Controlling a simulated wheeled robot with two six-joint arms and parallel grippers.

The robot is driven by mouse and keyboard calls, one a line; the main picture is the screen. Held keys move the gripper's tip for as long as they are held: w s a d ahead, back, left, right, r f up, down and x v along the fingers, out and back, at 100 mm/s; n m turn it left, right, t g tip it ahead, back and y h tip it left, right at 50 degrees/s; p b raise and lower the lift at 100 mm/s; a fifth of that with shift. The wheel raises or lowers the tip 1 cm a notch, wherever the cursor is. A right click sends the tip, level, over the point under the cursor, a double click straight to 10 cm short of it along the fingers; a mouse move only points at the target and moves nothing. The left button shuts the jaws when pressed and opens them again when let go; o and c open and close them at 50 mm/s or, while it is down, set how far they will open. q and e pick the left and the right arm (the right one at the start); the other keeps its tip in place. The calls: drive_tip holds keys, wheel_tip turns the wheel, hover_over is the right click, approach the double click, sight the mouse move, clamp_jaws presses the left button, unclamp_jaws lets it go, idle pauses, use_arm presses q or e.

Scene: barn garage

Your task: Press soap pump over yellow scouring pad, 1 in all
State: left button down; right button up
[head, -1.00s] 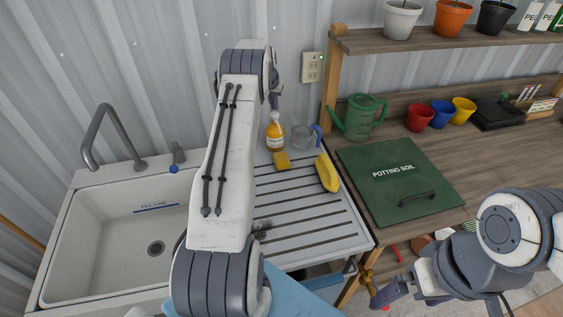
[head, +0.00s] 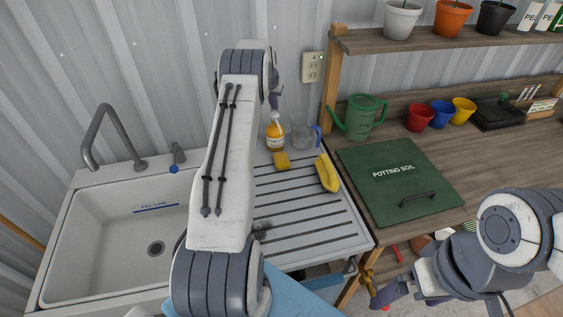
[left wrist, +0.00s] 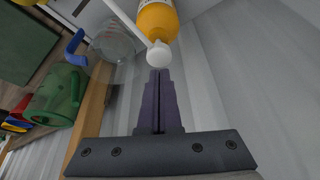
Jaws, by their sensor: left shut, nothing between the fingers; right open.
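The soap bottle (head: 275,137), amber with a white pump, stands upright at the back of the drainboard; its pump head (left wrist: 160,54) is near my left fingertips in the left wrist view. The yellow scouring pad (head: 282,160) lies flat on the drainboard just in front of the bottle. My left gripper (head: 275,102) is shut and empty, above the bottle; its fingers (left wrist: 158,75) point at the pump head, and I cannot tell whether they touch it. My right gripper (head: 378,302) is open and empty, low at the front right.
A clear jug with a blue handle (head: 304,136) stands right of the bottle. A long yellow item (head: 328,173) lies on the drainboard (head: 322,222). The sink (head: 110,240) is left, the metal wall behind. A green watering can (head: 362,118) stands on the right bench.

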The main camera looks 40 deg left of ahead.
sight(275, 113)
use_arm(q)
drive_tip(key=shift+f, duration=0.15)
idle(0.3)
drive_tip(key=shift+f+b, duration=1.05)
drive_tip(key=shift+f, duration=0.4)
drive_tip(key=shift+s+r, duration=0.1)
drive_tip(key=shift+r+p, duration=0.85)
drive_tip(key=shift+r, duration=0.5)
wheel_tip(275, 113, up, 6)
drive_tip(key=p, duration=0.3)
drive_tip(key=shift+p, duration=0.4)
